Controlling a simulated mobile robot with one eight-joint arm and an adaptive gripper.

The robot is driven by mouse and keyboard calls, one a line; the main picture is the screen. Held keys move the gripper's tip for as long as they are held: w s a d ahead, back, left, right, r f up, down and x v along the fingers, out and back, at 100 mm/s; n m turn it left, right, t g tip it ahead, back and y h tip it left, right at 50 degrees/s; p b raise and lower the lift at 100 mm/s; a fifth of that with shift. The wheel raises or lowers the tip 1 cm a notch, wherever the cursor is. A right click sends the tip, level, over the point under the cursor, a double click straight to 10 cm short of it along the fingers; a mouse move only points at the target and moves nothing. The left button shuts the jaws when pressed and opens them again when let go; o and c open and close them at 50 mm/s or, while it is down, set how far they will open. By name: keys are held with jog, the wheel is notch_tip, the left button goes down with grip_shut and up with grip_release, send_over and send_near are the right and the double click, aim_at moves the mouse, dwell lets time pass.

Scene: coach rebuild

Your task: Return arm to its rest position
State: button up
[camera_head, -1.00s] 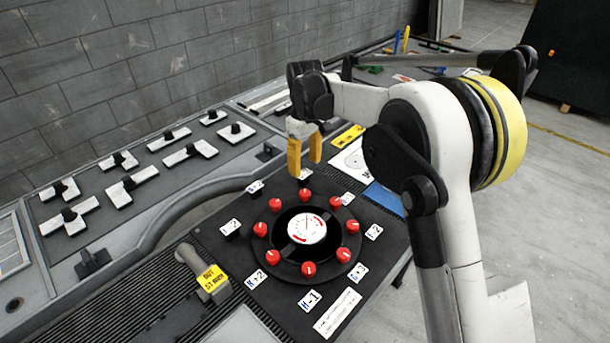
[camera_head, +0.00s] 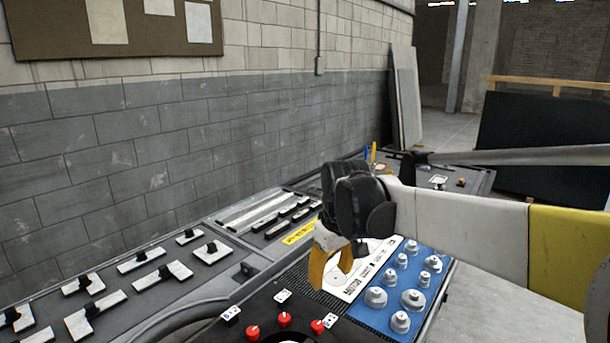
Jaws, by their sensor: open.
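My gripper (camera_head: 330,272) has yellow fingers pointing down, apart and with nothing between them. It hangs over the control desk, above and behind the black dial panel (camera_head: 262,326). The white and yellow arm (camera_head: 465,232) is mine and reaches in from the right, stretched nearly level. The dial panel shows only its far part, with several red knobs (camera_head: 285,319); the rest is cut off by the bottom edge.
A blue panel (camera_head: 388,322) with several silver knobs lies right of my gripper. Black levers on white plates (camera_head: 140,260) stand at left. A block wall (camera_head: 150,150) runs behind the desk. A dark board (camera_head: 545,130) stands at back right.

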jog(key=s+d+f+m+t, duration=0.1)
jog(key=s+d+m, duration=0.1)
jog(key=s+d, duration=0.2)
jog(key=s+d+m+t, duration=0.2)
jog(key=s+d, duration=0.3)
jog(key=s, duration=0.6)
jog(key=s+d+f+m+t, duration=0.1)
jog(key=s+d+m, duration=0.1)
jog(key=s+d, duration=0.2)
jog(key=s, duration=0.3)
jog(key=shift+s+d+f+m+t+h, duration=0.2)
jog(key=shift+f+m+t+h, duration=0.1)
jog(key=shift+f+m, duration=0.1)
dwell(0.3)
